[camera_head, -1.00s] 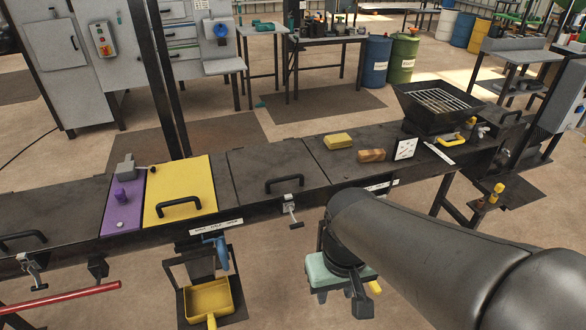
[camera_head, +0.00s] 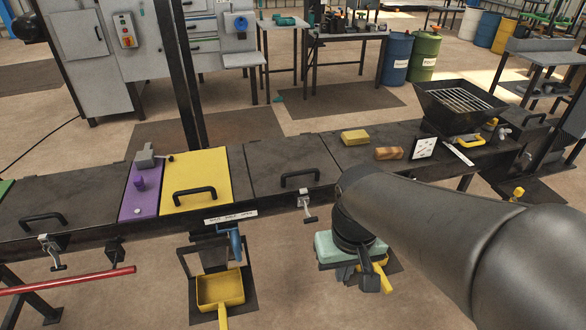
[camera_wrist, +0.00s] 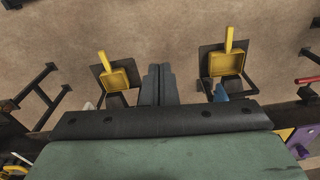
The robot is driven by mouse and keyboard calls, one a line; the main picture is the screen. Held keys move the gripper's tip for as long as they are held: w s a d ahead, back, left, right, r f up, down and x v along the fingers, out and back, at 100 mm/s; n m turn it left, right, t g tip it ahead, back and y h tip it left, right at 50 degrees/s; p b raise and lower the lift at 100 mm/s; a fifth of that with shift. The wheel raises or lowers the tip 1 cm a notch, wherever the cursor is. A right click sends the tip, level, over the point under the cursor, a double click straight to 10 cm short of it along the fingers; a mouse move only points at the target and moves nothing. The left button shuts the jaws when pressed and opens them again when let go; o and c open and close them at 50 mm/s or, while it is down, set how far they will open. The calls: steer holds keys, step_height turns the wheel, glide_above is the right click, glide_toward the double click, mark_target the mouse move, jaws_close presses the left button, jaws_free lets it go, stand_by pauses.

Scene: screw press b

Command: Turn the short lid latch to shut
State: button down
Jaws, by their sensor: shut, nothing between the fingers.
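A small metal latch (camera_head: 307,204) hangs on the bench's front edge below a dark lid (camera_head: 290,165) with a black handle. A similar latch (camera_head: 52,251) sits below another dark lid (camera_head: 55,205) at the left. I cannot tell which belongs to the short lid. My gripper (camera_head: 368,282) points down in front of the bench, right of and below the nearer latch, apart from it. In the wrist view its two dark fingers (camera_wrist: 160,84) are together with nothing between them. The arm hides part of the bench front.
A yellow lid (camera_head: 200,172) and purple panel (camera_head: 140,203) lie left of the nearer latch. Below hang a blue handle (camera_head: 235,243) and a yellow pan (camera_head: 221,290). A red bar (camera_head: 75,282) sticks out at left. A grated hopper (camera_head: 458,105) stands at right.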

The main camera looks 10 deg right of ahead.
steer(key=w+r+b, duration=0.1)
steer(key=w+b, duration=0.1)
steer(key=w, duration=1.5)
steer(key=n, duration=0.1)
glide_above(310, 217)
steer(key=w, duration=0.1)
step_height(310, 217, down, 3)
steer(key=f, duration=0.6)
steer(key=f+p, duration=0.1)
steer(key=f, duration=0.2)
steer(key=shift+w+a+f, duration=0.15)
steer(key=shift+w+f, duration=0.15)
steer(key=shift+w, duration=0.1)
steer(key=shift+s+f+p, duration=0.2)
steer(key=shift+s+f, duration=0.3)
steer(key=shift+f, duration=0.35)
steer(key=shift+s+f+p, duration=0.15)
steer(key=shift+s+f, duration=0.35)
steer(key=shift+f, duration=0.3)
steer(key=shift+d+f, duration=0.1)
steer(key=shift+d, duration=0.1)
steer(key=shift+s+f+t+b, duration=0.15)
steer(key=shift+t+b, duration=0.25)
steer(key=shift+b, duration=0.6)
